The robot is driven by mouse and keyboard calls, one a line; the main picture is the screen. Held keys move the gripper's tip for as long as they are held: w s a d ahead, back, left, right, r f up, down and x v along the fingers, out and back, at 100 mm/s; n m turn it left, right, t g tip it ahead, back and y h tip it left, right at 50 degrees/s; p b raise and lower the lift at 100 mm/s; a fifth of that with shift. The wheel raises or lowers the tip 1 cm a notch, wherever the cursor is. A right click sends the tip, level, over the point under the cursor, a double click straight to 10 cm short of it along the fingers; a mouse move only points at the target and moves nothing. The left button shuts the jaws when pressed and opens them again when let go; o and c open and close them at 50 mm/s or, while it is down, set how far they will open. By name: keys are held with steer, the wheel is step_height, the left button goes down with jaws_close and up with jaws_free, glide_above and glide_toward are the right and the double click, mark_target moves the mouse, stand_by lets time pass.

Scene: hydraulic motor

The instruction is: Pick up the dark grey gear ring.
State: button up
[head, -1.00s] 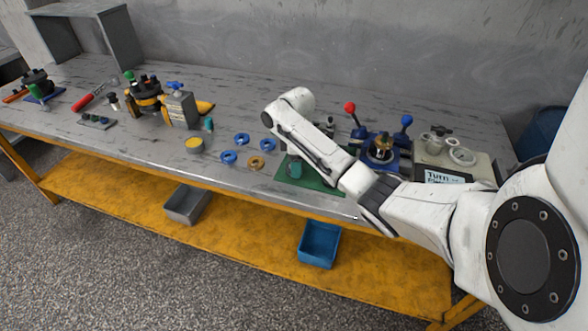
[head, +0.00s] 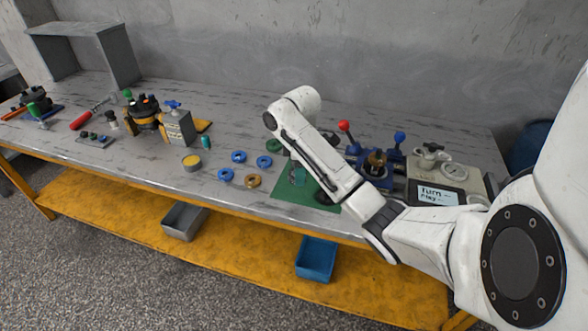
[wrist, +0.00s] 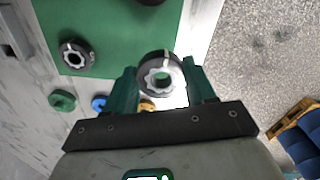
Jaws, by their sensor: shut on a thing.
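My gripper (wrist: 160,74) has green fingers and is shut on a dark grey gear ring (wrist: 160,80) with a lighter toothed inner edge. The ring sits between the fingertips in the wrist view. A second, similar dark ring (wrist: 76,56) lies on the green mat (wrist: 110,28), to the left and apart from the gripper. In the head view my arm hides most of the gripper; a teal part of it (head: 299,177) shows above the green mat (head: 290,194). The held ring cannot be made out clearly there.
Blue rings (head: 239,157), a brass ring (head: 252,181) and a green ring (head: 275,146) lie left of the mat. A blue fixture with levers (head: 376,163) and a beige box with a sign (head: 440,182) stand to the right. The bench's front edge is close.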

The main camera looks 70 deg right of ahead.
steer(key=s+a+r+p, duration=0.5)
steer(key=s+a+p, duration=0.1)
steer(key=s+p, duration=0.1)
steer(key=shift+s+p, duration=0.3)
steer(key=shift+p, duration=0.6)
steer(key=shift+r, duration=0.1)
steer(key=shift+r, duration=0.75)
